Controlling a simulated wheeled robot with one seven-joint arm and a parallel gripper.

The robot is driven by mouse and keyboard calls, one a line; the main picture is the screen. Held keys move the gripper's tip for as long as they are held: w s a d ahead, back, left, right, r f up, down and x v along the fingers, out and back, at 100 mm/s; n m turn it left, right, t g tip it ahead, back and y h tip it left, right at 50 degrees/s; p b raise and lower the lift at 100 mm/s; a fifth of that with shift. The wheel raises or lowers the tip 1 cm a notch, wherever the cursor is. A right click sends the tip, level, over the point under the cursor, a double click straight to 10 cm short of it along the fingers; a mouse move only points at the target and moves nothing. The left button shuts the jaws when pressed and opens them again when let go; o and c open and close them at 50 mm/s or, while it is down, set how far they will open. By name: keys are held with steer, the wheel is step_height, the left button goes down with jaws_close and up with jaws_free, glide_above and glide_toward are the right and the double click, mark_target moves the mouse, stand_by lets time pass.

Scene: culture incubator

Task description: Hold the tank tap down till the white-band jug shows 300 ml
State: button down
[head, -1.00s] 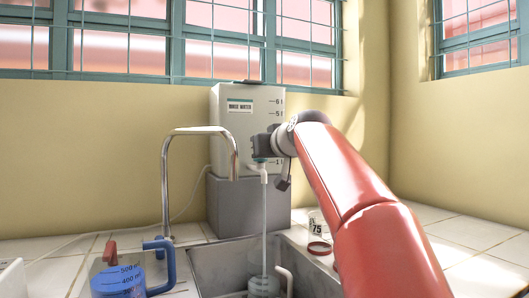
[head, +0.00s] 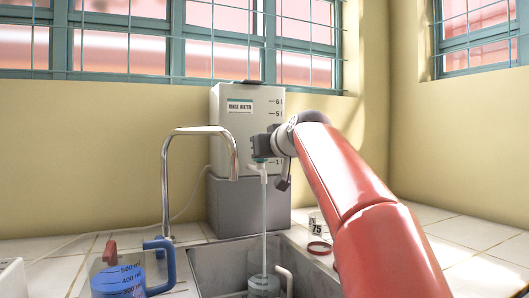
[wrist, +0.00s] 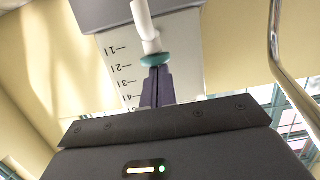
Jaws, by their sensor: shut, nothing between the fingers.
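The white rinse-water tank (head: 230,125) stands on a grey block behind the sink. Its tap (head: 261,167) has a teal top and white spout, and a thin water stream (head: 264,220) runs straight down from it. My gripper (head: 262,150) is shut, its fingertips against the teal top; the wrist view shows the dark fingers (wrist: 156,88) meeting the teal tap top (wrist: 155,60). A clear jug with a pale handle (head: 264,286) stands in the sink under the stream, cut off by the bottom edge. Its band and scale are not readable.
A blue-handled jug (head: 118,284) with blue liquid and a red piece behind it stands left of the sink (head: 220,264). A curved metal faucet (head: 166,190) rises left of the tank. A small container marked 75 (head: 317,225) and a red ring (head: 319,248) lie right of the sink.

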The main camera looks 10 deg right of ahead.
steer(key=b+v, duration=0.1)
steer(key=v, duration=0.6)
steer(key=shift+s, duration=0.4)
steer(key=shift+r, duration=0.1)
